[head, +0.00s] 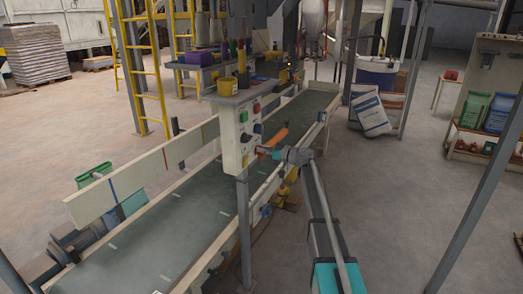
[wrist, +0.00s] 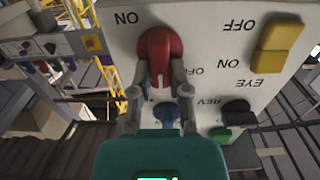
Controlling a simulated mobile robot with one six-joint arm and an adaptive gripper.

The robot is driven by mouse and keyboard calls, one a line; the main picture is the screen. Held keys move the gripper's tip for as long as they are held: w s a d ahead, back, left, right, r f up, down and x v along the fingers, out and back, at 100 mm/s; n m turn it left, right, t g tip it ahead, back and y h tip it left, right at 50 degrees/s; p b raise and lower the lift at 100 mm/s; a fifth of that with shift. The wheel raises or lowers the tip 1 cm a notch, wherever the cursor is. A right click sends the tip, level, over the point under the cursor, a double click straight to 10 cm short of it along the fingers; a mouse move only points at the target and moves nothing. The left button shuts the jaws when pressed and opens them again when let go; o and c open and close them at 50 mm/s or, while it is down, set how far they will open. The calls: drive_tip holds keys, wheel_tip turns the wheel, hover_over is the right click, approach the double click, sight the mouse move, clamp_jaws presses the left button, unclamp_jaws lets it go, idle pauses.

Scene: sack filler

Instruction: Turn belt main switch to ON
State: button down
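The belt main switch is a red rotary knob (wrist: 158,50) with a white mark, on a pale control panel (wrist: 220,40). It appears upside down in the wrist view. The white mark lies at the knob's lower end in the picture, away from the "ON" label at upper left. An "OFF" label at lower right is partly hidden by a finger. My gripper (wrist: 159,72) has one finger on each side of the knob and appears closed on it. In the head view my gripper (head: 270,151) is at the control box (head: 229,135); the knob cannot be made out there.
Beside the knob are a yellow switch (wrist: 276,45) marked ON/OFF, a black knob (wrist: 237,109), a green button (wrist: 220,133) and a blue knob (wrist: 167,112) partly behind my gripper. The conveyor belt (head: 190,222) runs behind the box. Open floor (head: 410,220) lies to the right.

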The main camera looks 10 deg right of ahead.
drive_tip(key=shift+w+a, duration=0.1)
drive_tip(key=shift+a, duration=0.25)
drive_tip(key=shift+d, duration=0.2)
